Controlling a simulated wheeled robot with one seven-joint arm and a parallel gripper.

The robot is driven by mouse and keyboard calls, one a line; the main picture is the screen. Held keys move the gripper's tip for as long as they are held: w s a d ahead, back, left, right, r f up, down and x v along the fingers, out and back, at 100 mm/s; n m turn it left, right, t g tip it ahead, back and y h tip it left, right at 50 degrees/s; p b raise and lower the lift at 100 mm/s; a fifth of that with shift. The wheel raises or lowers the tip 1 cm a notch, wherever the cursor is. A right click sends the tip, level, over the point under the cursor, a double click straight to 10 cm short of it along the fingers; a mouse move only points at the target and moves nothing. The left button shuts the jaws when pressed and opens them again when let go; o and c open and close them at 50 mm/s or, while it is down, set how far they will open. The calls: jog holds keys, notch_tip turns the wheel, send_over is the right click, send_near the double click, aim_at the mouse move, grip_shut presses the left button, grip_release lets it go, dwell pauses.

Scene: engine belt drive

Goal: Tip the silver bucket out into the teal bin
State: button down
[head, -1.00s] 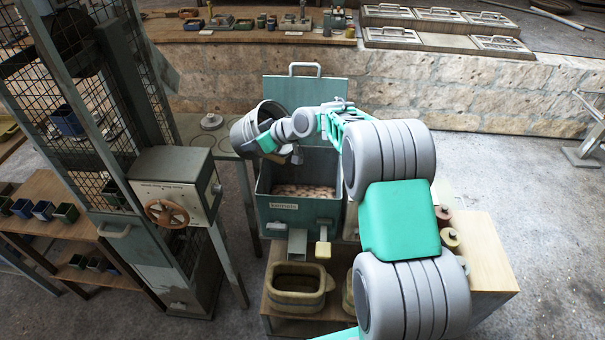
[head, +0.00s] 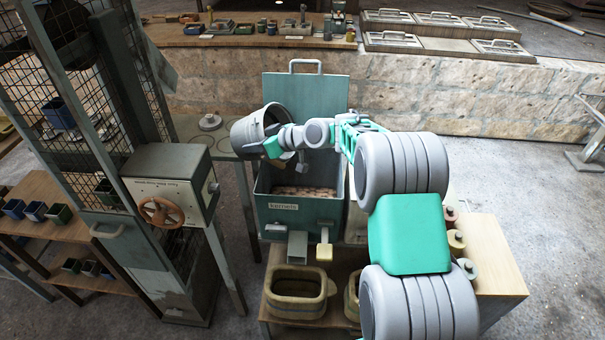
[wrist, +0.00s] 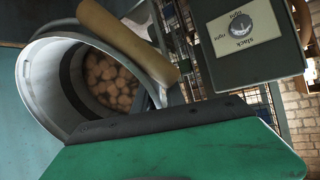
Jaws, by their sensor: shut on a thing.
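The silver bucket (head: 248,135) is tilted at the left back edge of the teal bin, its mouth toward the right. In the wrist view the bucket (wrist: 40,92) shows its rim and round tan pieces (wrist: 110,80) inside. My gripper (head: 283,143) is shut on the bucket, at its rim side; the exact grip is partly hidden. The teal bin (head: 290,214), labelled "kernels", stands open below, its lid (head: 305,92) raised behind. Tan pieces (head: 303,190) lie in the bin. My arm reaches over from the right.
A metal cabinet with a brown handwheel (head: 161,211) stands to the left. A yellowish tub (head: 297,291) sits on the wooden stand below the bin. Spools (head: 456,242) stand at the right. A stone wall (head: 470,98) runs behind.

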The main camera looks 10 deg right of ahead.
jog(key=shift+s+d+f+t+y+b, duration=0.1)
jog(key=shift+s+d+t+y+b, duration=0.3)
jog(key=shift+b, duration=1.3)
jog(key=shift+w, duration=0.2)
jog(key=shift+s+y+b, duration=0.1)
jog(key=shift+y+b, duration=0.2)
jog(key=shift+b, duration=0.3)
jog(key=shift+s+d+f+t+y+b, duration=0.1)
jog(key=shift+s+d+t+y+b, duration=0.4)
jog(key=shift+b, duration=0.75)
jog(key=shift+s+d+f+t+y+b, duration=0.1)
jog(key=shift+s+d+t+y+b, duration=0.15)
jog(key=shift+d+b, duration=0.65)
dwell(0.8)
